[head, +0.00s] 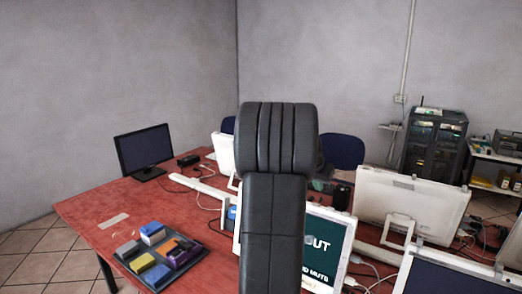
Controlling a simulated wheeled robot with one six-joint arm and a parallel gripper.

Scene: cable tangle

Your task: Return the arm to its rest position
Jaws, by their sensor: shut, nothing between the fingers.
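My own black arm rises through the middle of the head view, with a thick upright link and a wide ribbed joint at its top. My gripper does not show in this view; only these arm parts do. The arm hides part of the red table (86,210) and part of a white-framed monitor (324,246) behind it.
A tray (199,256) with several coloured blocks lies on the table at left, near a black monitor (144,150). White-framed monitors (408,203) and loose cables fill the right. A dark rack cabinet (433,144) stands behind. The table's left end is mostly clear.

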